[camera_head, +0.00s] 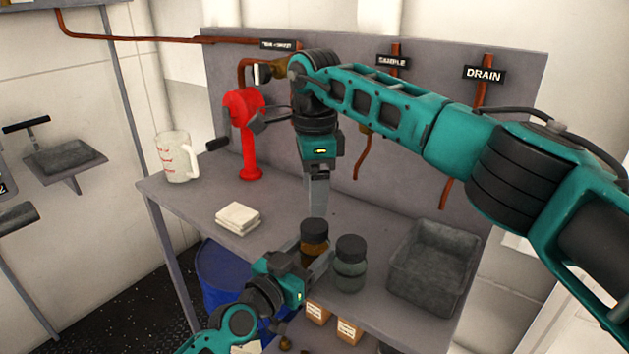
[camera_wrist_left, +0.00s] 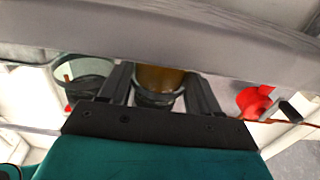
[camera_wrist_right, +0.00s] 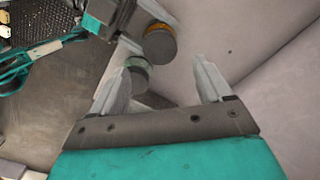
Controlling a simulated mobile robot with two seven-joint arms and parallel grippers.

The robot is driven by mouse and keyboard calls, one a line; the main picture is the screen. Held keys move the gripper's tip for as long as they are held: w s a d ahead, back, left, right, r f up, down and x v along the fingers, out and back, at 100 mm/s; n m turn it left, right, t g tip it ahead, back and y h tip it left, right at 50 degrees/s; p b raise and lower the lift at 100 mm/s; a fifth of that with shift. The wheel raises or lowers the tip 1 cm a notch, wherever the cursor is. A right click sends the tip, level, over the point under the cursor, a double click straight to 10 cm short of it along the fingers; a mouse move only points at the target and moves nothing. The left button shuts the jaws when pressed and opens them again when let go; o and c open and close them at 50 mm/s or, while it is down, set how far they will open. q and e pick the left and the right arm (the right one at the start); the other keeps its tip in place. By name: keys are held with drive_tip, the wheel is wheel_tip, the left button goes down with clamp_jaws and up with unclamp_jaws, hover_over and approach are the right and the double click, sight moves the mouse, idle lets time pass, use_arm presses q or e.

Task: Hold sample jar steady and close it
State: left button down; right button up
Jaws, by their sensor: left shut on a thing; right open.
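An amber jar (camera_head: 315,249) with a dark lid (camera_head: 314,227) stands upright on the bench. My left gripper (camera_head: 306,256) is shut on its body from the front left. The amber glass also shows between the fingers in the left wrist view (camera_wrist_left: 160,78). The lid sits on top; I cannot tell how tightly. A greenish clear jar (camera_head: 349,272) with a dark lid stands close to its right. My right gripper (camera_head: 318,203) points down, open and empty, above and behind the amber jar. In the right wrist view, the amber jar's lid (camera_wrist_right: 160,46) is beyond the fingertips.
A grey tray (camera_head: 434,258) stands at the bench's right. White folded cloths (camera_head: 238,217), a red pump-like fitting (camera_head: 247,130) and a measuring jug (camera_head: 174,155) are to the left. Copper pipes hang from the back panel (camera_head: 420,100). Small boxes (camera_head: 348,331) sit below the bench top.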

sight(314, 225)
wheel_tip(314, 225, down, 7)
drive_tip(key=shift+r, duration=0.1)
idle(0.4)
drive_tip(key=c, duration=1.1)
drive_tip(key=m, duration=0.4)
drive_tip(key=shift+c, duration=0.3)
drive_tip(key=m, duration=0.9)
drive_tip(key=shift+s, duration=0.1)
drive_tip(key=m, duration=0.4)
drive_tip(key=shift+m, duration=0.4)
drive_tip(key=o, duration=1.3)
drive_tip(key=shift+c, duration=0.2)
